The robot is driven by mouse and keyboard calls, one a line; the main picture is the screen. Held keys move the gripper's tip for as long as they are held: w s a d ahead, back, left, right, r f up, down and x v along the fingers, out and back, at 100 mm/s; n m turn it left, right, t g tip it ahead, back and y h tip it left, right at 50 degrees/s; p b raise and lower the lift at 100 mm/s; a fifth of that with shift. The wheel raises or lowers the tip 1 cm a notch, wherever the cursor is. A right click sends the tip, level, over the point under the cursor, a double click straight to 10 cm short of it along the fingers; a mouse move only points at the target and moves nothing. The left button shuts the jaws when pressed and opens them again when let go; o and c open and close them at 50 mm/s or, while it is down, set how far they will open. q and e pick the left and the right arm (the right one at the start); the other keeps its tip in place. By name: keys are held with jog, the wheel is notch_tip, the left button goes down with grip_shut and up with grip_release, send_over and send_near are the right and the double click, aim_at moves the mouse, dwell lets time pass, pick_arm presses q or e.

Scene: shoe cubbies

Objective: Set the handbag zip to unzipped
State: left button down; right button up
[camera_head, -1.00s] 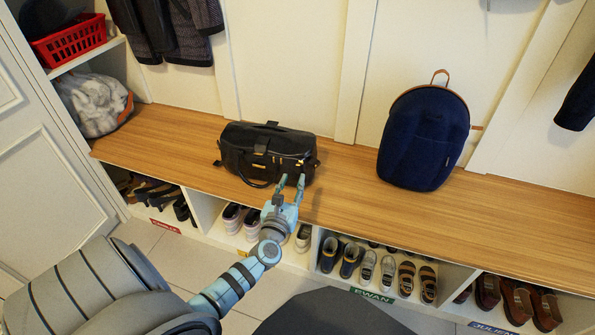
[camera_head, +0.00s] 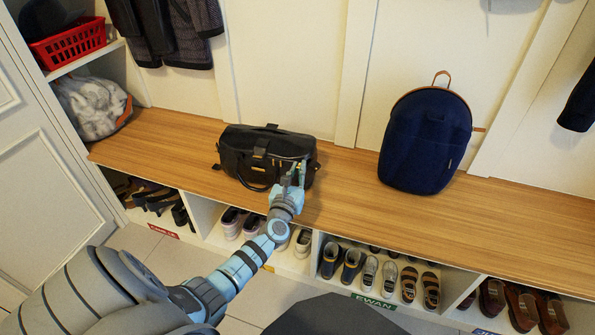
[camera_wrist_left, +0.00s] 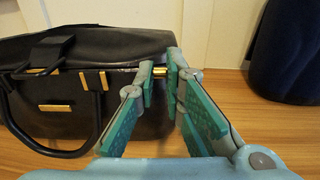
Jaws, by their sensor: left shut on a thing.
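The black handbag (camera_head: 255,165) stands on the wooden bench, with dark handles and gold fittings on its front. It also fills the left of the left wrist view (camera_wrist_left: 150,116). My left gripper (camera_head: 296,170) is at the bag's right front end. In the left wrist view my left gripper (camera_wrist_left: 159,70) is shut on the small gold zip pull (camera_wrist_left: 159,72) at the right end of the zip line. The fingers partly hide the pull and the bag's right end. How far the zip is open is too small to tell. My right gripper is not in view.
A navy backpack (camera_head: 425,140) stands on the bench (camera_head: 345,190) to the right, with clear wood between it and the bag. Shoe cubbies lie below the bench's front edge. A red basket (camera_head: 70,42) and a patterned bag (camera_head: 92,105) are at the left.

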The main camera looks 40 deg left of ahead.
pick_arm(q)
jog(key=shift+a, duration=0.1)
jog(key=a, duration=0.1)
jog(key=s+a, duration=0.1)
jog(key=s+a+b, duration=0.1)
jog(key=a, duration=0.1)
jog(key=shift+a, duration=0.1)
jog(key=c, duration=1.7)
grip_release()
jog(key=shift+o, duration=0.2)
jog(key=v, duration=1.2)
